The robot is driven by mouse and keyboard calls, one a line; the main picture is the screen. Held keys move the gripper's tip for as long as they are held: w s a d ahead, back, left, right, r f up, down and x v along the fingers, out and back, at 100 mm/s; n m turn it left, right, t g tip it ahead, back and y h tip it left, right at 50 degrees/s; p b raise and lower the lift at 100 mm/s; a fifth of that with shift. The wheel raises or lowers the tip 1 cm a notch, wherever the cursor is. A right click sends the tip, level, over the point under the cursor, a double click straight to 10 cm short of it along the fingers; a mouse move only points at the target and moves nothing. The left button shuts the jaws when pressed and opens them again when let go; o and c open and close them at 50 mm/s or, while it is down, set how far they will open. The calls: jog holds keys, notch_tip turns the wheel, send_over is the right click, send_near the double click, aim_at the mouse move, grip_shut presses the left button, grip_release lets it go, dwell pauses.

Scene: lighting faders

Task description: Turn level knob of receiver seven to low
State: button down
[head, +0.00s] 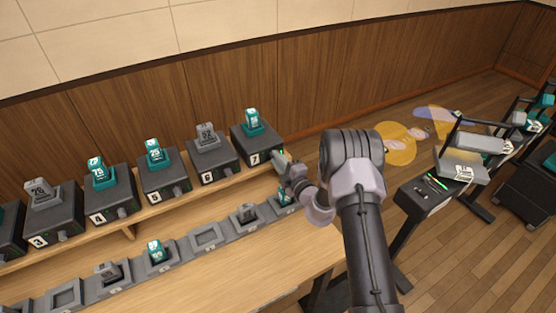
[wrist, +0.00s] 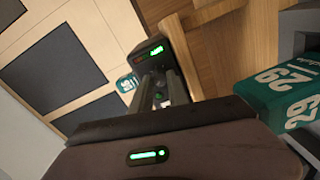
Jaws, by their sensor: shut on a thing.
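Receiver seven (head: 254,143) is a dark box at the right end of the raised shelf, with a "7" label on its front. In the wrist view, receiver seven (wrist: 147,43) shows a lit green display. My gripper (head: 281,158) is at the right part of its front face. In the wrist view, my gripper (wrist: 158,84) reaches straight to that face, its fingers shut on the level knob. The knob is mostly hidden between the fingers, so its pointer setting cannot be read.
A teal numbered block (head: 252,122) stands on receiver seven. Receiver six (head: 212,162) is close on its left. A row of grey docks (head: 206,237) lies below, some holding blocks. A large teal block (wrist: 282,92) is near my gripper in the wrist view.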

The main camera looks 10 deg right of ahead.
jog(key=n+b, duration=0.1)
jog(key=n, duration=0.5)
jog(key=n+b, duration=0.2)
jog(key=n, duration=0.5)
jog(key=n+t+h+b, duration=0.1)
jog(key=n+b, duration=0.1)
jog(key=n, duration=0.4)
jog(key=shift+f, duration=0.25)
jog(key=shift+n+b, duration=0.35)
jog(key=shift+n, duration=0.05)
jog(key=c, duration=1.3)
grip_release()
jog(key=shift+r, duration=0.1)
jog(key=p+v, duration=0.2)
jog(key=v, duration=1.5)
jog(key=shift+s+d, duration=0.1)
jog(key=shift+s, duration=0.2)
